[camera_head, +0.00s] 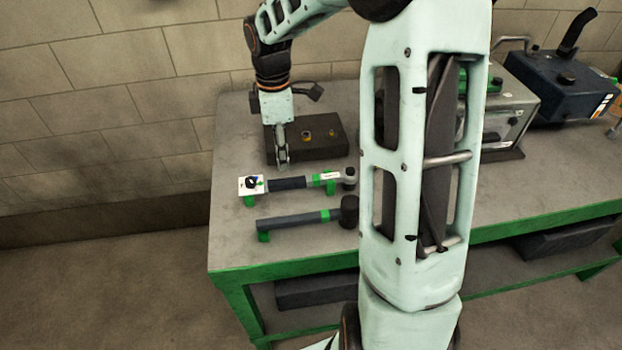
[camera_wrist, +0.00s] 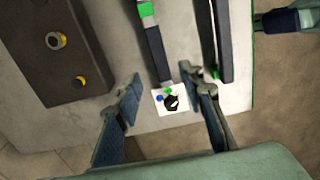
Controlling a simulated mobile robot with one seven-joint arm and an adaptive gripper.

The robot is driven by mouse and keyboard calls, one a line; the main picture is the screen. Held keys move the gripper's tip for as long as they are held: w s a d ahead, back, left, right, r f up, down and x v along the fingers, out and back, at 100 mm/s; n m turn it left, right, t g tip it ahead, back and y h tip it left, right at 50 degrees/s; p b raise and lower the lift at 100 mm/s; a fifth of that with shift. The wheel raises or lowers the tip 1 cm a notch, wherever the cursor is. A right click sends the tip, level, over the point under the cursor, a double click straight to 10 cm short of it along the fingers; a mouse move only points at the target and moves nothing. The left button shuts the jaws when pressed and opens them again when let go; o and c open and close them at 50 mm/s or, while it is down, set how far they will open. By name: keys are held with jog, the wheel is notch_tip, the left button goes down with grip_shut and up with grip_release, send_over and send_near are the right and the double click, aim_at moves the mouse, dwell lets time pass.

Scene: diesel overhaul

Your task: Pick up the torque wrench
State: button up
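The torque wrench (camera_head: 287,184) lies on the workbench, with a dark handle, green bands and a round head at its right end. A white tag (camera_head: 250,185) with coloured dots and a black knob is at its left end. In the wrist view the wrench (camera_wrist: 157,52) runs up from the tag (camera_wrist: 170,99), which lies between the fingers in the picture. My gripper (camera_head: 282,160) is above the bench, just behind the wrench in the head view. Its two fingers (camera_wrist: 163,78) are spread apart and hold nothing. The exact height above the wrench is unclear.
A dark mallet (camera_head: 292,219) lies in front of the wrench, parallel to it. A dark block (camera_head: 325,143) with brass-coloured fittings sits behind. A grey metal case (camera_head: 512,108) and a dark blue canister (camera_head: 560,90) stand to the right. My arm hides the middle bench.

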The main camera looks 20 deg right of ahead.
aim_at(287, 181)
jog(key=f, duration=1.1)
jog(key=shift+d, duration=0.3)
jog(key=shift+r, duration=0.1)
grip_shut()
